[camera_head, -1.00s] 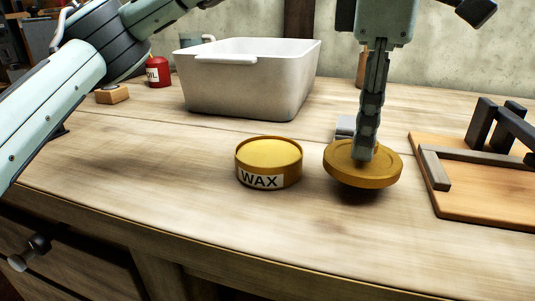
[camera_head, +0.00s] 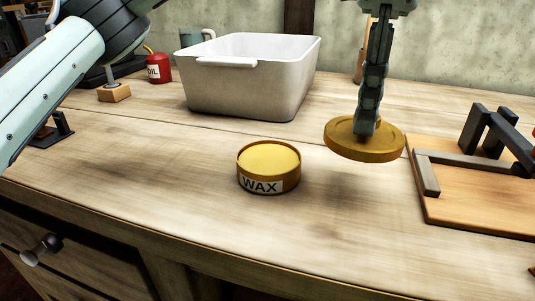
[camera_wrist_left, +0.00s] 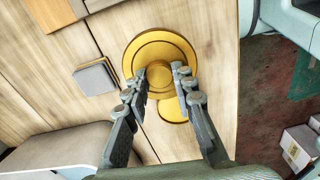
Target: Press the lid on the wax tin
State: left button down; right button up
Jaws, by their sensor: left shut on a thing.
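The open wax tin (camera_head: 268,168) stands upright on the bench, yellow wax inside and a WAX label on its front. My left gripper (camera_head: 366,128) is shut on the knob of the round golden lid (camera_head: 345,146). The lid hangs level above the bench, to the right of the tin and apart from it. In the left wrist view the fingers (camera_wrist_left: 159,82) close on the lid's knob, and the lid (camera_wrist_left: 150,42) partly hides the tin (camera_wrist_left: 172,110). My right gripper is not in view.
A white bin (camera_head: 245,90) stands behind the tin. A wooden board with a dark frame (camera_head: 470,185) lies close on the right. A red oil can (camera_head: 158,68) and a small wood block (camera_head: 114,93) are at the back left. The bench front is clear.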

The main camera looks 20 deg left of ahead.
pick_arm(q)
jog(key=shift+r, duration=0.7)
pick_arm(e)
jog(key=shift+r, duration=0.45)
pick_arm(q)
jog(key=shift+f, duration=0.1)
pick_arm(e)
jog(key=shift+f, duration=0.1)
pick_arm(q)
jog(key=shift+a+n, duration=0.3)
jog(key=shift+n, duration=0.1)
jog(key=a+r+n+b, duration=0.1)
jog(key=a+n+b, duration=0.1)
jog(key=a+n, duration=0.9)
jog(key=shift+s+r+n, duration=0.3)
jog(key=shift+r+n, duration=0.05)
jog(key=shift+n, duration=4.95)
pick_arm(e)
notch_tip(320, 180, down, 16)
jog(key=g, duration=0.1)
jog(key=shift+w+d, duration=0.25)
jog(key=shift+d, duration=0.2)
pick_arm(q)
jog(key=shift+a, duration=0.1)
